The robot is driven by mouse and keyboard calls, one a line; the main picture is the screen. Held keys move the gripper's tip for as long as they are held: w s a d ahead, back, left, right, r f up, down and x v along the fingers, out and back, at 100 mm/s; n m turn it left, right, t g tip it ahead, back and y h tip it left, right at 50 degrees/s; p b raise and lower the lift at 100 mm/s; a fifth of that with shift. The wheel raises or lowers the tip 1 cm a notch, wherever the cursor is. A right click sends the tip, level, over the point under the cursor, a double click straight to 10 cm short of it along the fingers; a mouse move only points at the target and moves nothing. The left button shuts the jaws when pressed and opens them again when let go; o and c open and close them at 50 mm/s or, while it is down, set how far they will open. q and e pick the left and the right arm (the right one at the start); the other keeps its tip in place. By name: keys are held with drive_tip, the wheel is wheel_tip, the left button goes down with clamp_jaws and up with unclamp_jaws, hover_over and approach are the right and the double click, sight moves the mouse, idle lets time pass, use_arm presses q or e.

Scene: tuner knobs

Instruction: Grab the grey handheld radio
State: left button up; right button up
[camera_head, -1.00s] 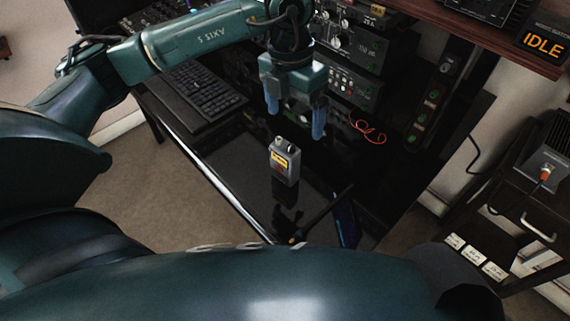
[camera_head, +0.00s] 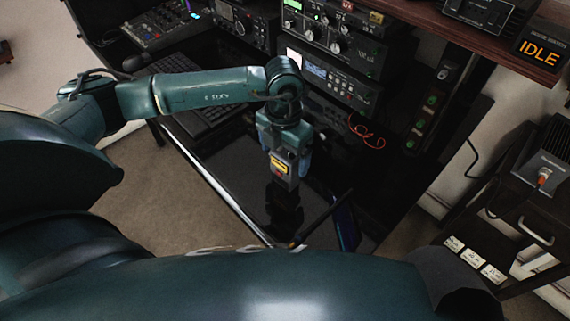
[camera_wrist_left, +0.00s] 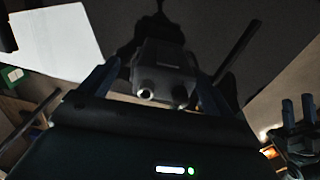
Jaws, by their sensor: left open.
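The grey handheld radio (camera_head: 292,182) stands upright on the glossy black desk, its yellow label facing the head camera. My left gripper (camera_head: 286,163) is over it, pointing down, with its blue fingers at the radio's two sides. In the left wrist view the radio's top with two knobs (camera_wrist_left: 163,92) lies between the open fingers. A dark gap shows on each side there, so the fingers look apart from the radio. My right gripper (camera_wrist_left: 297,110) shows at the right edge of the left wrist view, its two blue fingers apart and empty.
A black keyboard (camera_head: 208,108) lies behind and left of the radio. Rack units (camera_head: 338,85) stand behind it, with a red cable (camera_head: 367,131) nearby. A dark rod (camera_head: 322,217) and a tablet-like screen (camera_head: 346,222) are at the front right. The desk left of the radio is clear.

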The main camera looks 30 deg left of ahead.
use_arm(q)
drive_tip(key=shift+f, duration=0.4)
drive_tip(key=shift+c, duration=0.2)
drive_tip(key=shift+r, duration=0.1)
drive_tip(key=c, duration=1.2)
